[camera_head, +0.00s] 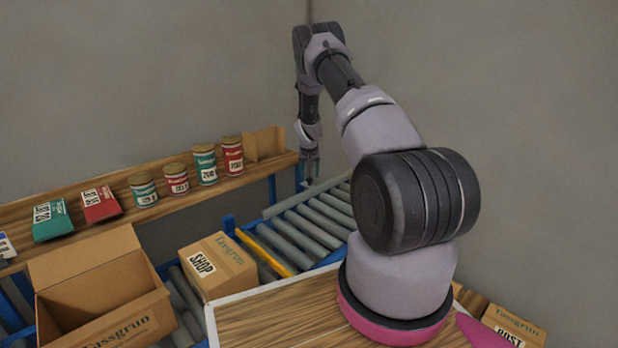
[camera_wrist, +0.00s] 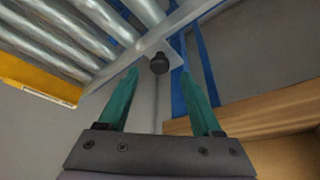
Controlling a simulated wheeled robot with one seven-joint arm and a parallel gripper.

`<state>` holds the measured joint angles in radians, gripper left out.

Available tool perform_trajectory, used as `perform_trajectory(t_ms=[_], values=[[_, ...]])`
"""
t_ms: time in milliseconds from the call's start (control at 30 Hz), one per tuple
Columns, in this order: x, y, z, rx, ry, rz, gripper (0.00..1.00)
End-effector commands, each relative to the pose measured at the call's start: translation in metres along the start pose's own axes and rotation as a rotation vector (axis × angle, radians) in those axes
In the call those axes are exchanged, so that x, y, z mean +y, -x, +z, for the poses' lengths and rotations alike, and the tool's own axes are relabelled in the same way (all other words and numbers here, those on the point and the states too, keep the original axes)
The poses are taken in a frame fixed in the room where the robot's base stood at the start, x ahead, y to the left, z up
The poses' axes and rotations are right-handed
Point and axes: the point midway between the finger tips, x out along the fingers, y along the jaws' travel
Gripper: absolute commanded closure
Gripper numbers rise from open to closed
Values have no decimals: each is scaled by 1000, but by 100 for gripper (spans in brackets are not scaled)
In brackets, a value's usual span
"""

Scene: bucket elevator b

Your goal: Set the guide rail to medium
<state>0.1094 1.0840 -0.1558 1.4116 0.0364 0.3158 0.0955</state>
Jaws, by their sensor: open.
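A grey metal bar runs along the far edge of the roller conveyor in the head view (camera_head: 290,200); it looks like the guide rail. In the wrist view this bar (camera_wrist: 120,73) crosses above my fingers and carries a small black knob (camera_wrist: 159,64). My gripper (camera_head: 311,172) is at the conveyor's far end, pointing down. In the wrist view its teal fingers (camera_wrist: 160,80) are open, one on each side of the knob. I cannot tell whether they touch it. No marks for the rail's settings are readable.
A yellow bar (camera_head: 263,252) borders the rollers (camera_head: 312,228). Blue posts (camera_wrist: 200,65) and a wooden board (camera_wrist: 250,110) stand close to my right finger in the wrist view. A SHOP box (camera_head: 218,266), an open carton (camera_head: 100,300) and a shelf of cans (camera_head: 150,210) are left.

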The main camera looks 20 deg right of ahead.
Motion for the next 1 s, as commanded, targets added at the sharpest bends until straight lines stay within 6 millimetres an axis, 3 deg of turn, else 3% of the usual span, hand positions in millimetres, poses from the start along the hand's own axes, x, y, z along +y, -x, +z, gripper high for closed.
perform_trajectory(t_ms=[200,533,567,700,733,1000], values=[[0,-25,0,0,0,0,34],[0,-28,0,0,0,0,34],[0,-28,0,0,0,0,38],[0,-28,0,0,0,0,91],[0,-28,0,0,0,0,100],[0,-28,0,0,0,0,100]])
